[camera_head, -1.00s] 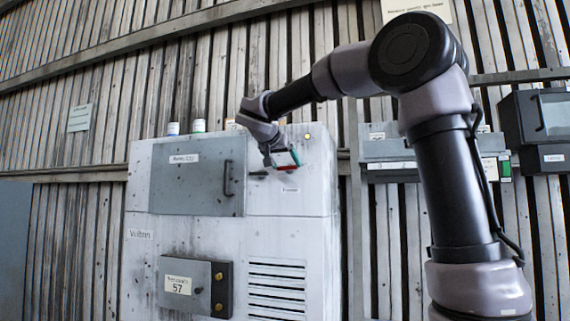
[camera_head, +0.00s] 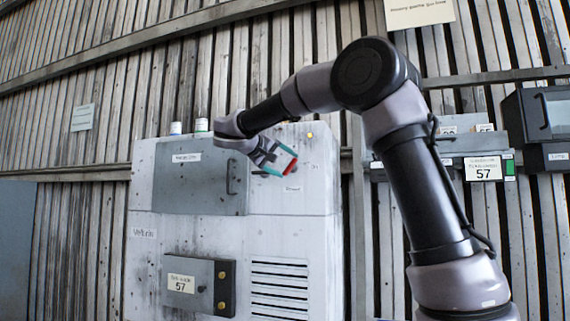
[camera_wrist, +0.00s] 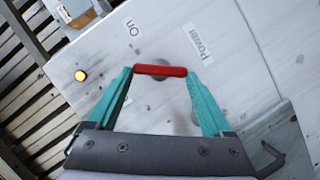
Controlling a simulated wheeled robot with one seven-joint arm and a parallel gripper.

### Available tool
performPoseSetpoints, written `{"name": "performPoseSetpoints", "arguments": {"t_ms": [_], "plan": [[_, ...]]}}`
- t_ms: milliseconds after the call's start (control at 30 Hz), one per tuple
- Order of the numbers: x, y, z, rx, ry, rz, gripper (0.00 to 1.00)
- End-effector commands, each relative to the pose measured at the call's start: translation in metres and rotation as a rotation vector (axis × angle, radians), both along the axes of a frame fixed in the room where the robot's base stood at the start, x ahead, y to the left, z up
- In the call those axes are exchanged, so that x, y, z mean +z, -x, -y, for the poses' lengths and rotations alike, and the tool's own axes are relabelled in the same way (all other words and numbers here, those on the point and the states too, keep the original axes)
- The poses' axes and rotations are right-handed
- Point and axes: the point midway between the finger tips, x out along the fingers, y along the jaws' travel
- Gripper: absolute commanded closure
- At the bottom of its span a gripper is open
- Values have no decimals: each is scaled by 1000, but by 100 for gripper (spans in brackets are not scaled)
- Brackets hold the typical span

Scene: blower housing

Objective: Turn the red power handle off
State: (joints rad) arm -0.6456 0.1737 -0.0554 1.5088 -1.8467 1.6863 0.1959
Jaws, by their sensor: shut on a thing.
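The red power handle (camera_wrist: 158,71) is a short bar on the white cabinet front. In the wrist view it spans between the two teal fingertips of my gripper (camera_wrist: 160,74), one at each end, so the gripper is shut on it. In the head view the handle (camera_head: 291,166) is tilted at the upper right of the cabinet, and my gripper (camera_head: 288,162) reaches it from the left. An "On" label (camera_wrist: 132,27) and a "Power" label (camera_wrist: 200,43) show beyond the handle in the wrist view. The handle's mount is partly hidden behind the bar.
A yellow lamp (camera_wrist: 81,75) glows on the white cabinet (camera_head: 320,190). A grey door (camera_head: 200,190) is left of my gripper, and its dark handle (camera_wrist: 268,160) shows near the fingers. A small panel (camera_head: 182,284) sits below. A grey box (camera_head: 455,145) hangs at right.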

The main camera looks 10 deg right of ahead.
Motion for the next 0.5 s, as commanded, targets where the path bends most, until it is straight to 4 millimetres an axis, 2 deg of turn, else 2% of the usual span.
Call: {"name": "performPoseSetpoints", "arguments": {"t_ms": [500], "plan": [[-8,-2,-4,3,399,-231,71]]}}
